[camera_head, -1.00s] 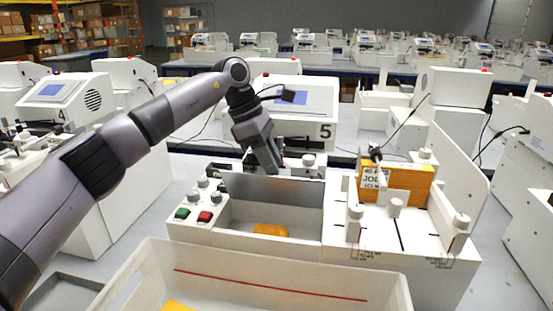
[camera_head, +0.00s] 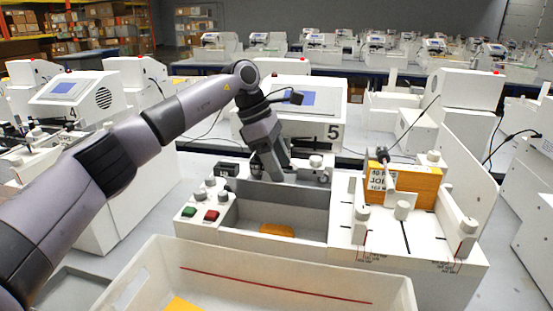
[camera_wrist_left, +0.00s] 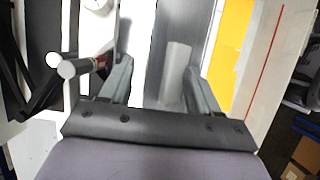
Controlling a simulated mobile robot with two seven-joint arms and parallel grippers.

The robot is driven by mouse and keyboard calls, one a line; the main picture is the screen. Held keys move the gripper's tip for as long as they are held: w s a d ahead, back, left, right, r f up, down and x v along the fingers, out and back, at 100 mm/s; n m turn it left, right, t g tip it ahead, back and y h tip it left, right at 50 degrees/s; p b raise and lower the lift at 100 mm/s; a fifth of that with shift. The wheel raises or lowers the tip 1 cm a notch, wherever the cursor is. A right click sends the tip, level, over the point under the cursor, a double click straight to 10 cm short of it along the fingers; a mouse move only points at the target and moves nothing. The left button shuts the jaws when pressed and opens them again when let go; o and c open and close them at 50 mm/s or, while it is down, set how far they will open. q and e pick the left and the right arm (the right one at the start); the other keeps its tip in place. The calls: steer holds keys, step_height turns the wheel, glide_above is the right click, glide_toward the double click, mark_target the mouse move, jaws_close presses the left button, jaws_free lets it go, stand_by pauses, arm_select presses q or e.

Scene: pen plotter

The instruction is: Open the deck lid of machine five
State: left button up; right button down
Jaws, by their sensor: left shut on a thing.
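Machine five (camera_head: 260,239) is the white unit in the middle, with a "5" on its rear housing and an open grey well (camera_head: 277,214) in its deck. A grey panel (camera_head: 255,190) stands along the well's back edge; I cannot tell if it is the deck lid. My left gripper (camera_head: 283,177) points down at the back of the well. In the wrist view its fingers (camera_wrist_left: 160,78) are on either side of a light grey bar (camera_wrist_left: 178,72), gripping it. How that bar joins the lid is hidden. My right gripper is not in view.
A white bin (camera_head: 270,258) with a red line stands in front of the machine. Green (camera_head: 189,212) and red (camera_head: 211,216) buttons are left of the well. An orange stack (camera_head: 415,187) with a label stands on the right deck. Machine four (camera_head: 70,100) is at left.

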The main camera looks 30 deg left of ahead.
arm_select(q)
steer(key=shift+a+f, duration=0.1)
steer(key=shift+f, duration=0.8)
steer(key=w+v, duration=0.1)
steer(key=v, duration=0.7)
steer(key=shift+s+d+r+b, duration=0.25)
steer(key=shift+s+r+b, duration=0.15)
steer(key=shift+s+r, duration=0.1)
